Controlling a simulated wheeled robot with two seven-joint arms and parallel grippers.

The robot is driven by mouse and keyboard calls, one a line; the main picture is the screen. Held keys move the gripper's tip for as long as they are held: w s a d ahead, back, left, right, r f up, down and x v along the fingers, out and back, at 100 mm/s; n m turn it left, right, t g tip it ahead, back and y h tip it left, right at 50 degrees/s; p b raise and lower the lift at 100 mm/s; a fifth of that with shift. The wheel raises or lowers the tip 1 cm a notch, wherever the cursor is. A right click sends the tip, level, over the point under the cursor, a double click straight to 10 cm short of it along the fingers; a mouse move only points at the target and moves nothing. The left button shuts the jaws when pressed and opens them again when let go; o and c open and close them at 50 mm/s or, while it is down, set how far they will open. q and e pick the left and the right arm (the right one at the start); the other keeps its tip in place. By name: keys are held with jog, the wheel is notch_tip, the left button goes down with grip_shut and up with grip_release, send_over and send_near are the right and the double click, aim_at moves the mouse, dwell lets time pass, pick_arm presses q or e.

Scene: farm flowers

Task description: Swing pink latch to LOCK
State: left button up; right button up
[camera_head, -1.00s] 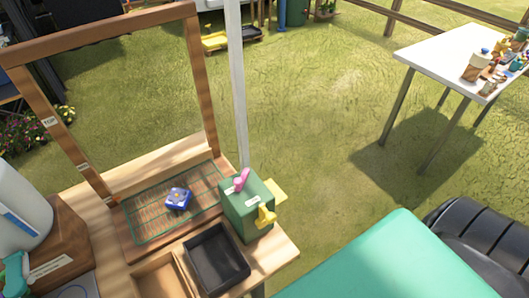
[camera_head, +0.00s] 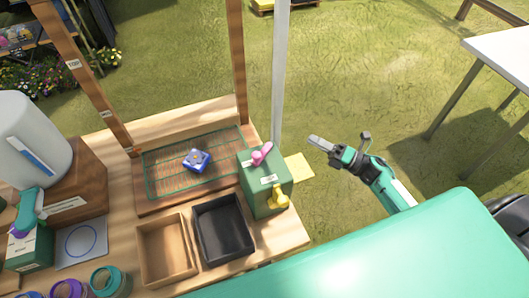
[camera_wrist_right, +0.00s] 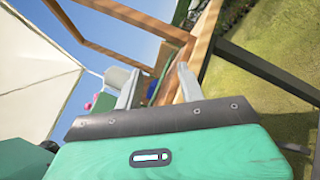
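The pink latch (camera_head: 261,153) sits on top of a green box (camera_head: 264,188) at the right side of the wooden bench, beside a small label too small to read. A yellow latch (camera_head: 279,199) is on the box's front side. My right gripper (camera_head: 338,145) is in the air to the right of the box, clear of the pink latch, and holds nothing. In the right wrist view its two fingers (camera_wrist_right: 158,85) are spread apart. A pink blob shows left of the fingers there, but I cannot tell what it is. My left gripper is not in view.
A black tray (camera_head: 222,228) and a wooden tray (camera_head: 166,250) stand left of the green box. A blue block (camera_head: 196,160) lies on a wire grid. A pale post (camera_head: 280,70) rises behind the box. A white table (camera_head: 505,58) is at right; grass between is open.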

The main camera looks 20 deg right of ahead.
aim_at(264, 162)
jog(key=s+a+r+n+g+y, duration=0.25)
jog(key=s+r+n+g, duration=0.35)
jog(key=n, duration=0.4)
jog(key=s+a+r+n+g+y, duration=0.1)
jog(key=s+a+r+n+g, duration=0.3)
jog(key=r+n+g, duration=0.45)
jog(key=shift+n+t, duration=0.75)
jog(key=a+p, duration=0.1)
jog(key=a, duration=0.3)
jog(key=w+a+p, duration=0.1)
jog(key=a+p, duration=0.1)
jog(key=a, duration=0.3)
jog(key=a+p, duration=0.1)
jog(key=a, duration=0.3)
jog(key=shift+w+a, duration=0.25)
jog(key=shift+w, duration=0.1)
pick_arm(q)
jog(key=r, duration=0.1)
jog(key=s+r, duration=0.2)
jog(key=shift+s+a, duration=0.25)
